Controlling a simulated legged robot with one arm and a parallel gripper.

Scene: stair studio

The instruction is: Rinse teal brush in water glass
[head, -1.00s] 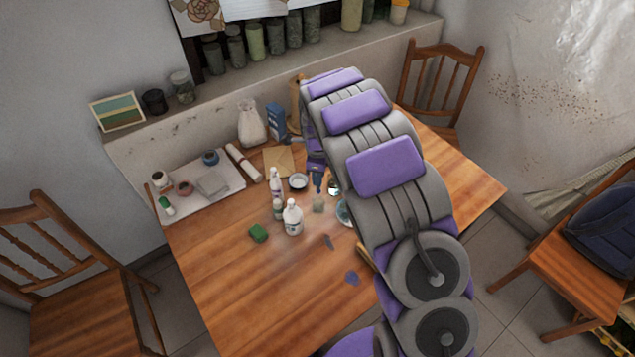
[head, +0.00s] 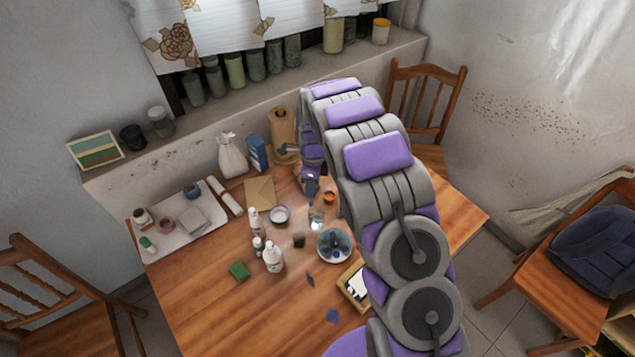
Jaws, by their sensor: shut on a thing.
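My gripper (head: 312,184) hangs at the end of my arm, pointing down over the back middle of the wooden table. It is shut on a thin thing, taken as the teal brush, whose shape is too small and covered to make out. A clear water glass (head: 317,217) stands on the table just below and in front of my gripper in the picture. Whether the brush tip is inside the glass or above it cannot be told. A round teal dish (head: 335,246) with dark things in it lies just in front of the glass.
An orange jar (head: 329,197), a small dark cup (head: 299,240), a white bowl (head: 280,215) and white bottles (head: 273,257) crowd near the glass. The table's front left is clear.

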